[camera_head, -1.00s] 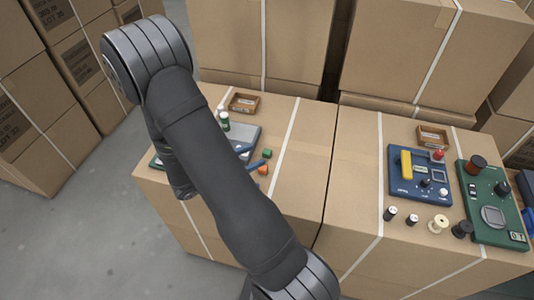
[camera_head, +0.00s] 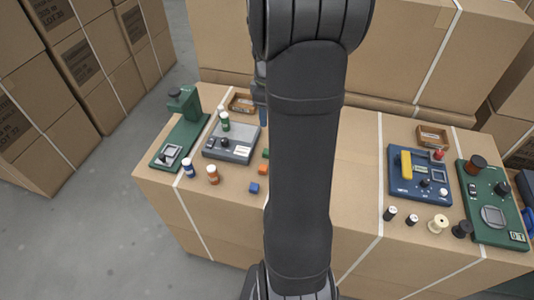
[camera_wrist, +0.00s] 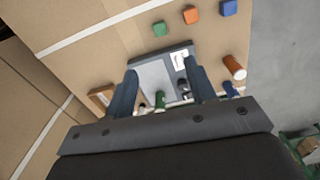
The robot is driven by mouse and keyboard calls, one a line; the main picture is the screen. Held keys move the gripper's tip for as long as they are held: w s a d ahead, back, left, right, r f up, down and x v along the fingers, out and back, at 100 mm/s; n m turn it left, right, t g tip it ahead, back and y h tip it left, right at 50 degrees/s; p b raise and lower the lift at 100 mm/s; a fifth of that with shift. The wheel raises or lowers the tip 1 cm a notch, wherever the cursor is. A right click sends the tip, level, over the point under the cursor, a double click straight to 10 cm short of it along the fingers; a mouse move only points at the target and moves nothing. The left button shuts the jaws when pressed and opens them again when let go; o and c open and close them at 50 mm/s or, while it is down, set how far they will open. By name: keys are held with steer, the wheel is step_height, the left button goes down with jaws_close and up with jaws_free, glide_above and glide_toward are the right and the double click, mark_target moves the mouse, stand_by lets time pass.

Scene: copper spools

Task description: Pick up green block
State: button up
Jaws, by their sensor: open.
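The green block (camera_head: 265,153) lies on the cardboard box top, partly hidden behind my arm in the head view. In the wrist view the green block (camera_wrist: 160,29) is fully seen, at the top, in a row with an orange block (camera_wrist: 191,15) and a blue block (camera_wrist: 229,7). My gripper (camera_wrist: 161,68) is open, with two blue-grey fingers apart and nothing held between them. The green block lies beyond the fingertips in that view, apart from them. In the head view my gripper is mostly hidden behind the arm.
A wooden tray (camera_head: 241,103) is behind. Blue (camera_head: 405,175) and green (camera_head: 490,205) panels are on the right. Tall boxes stand behind.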

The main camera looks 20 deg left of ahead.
step_height(320, 180, down, 17)
steer(key=shift+w, duration=0.1)
stand_by(0.5)
steer(key=c, duration=1.1)
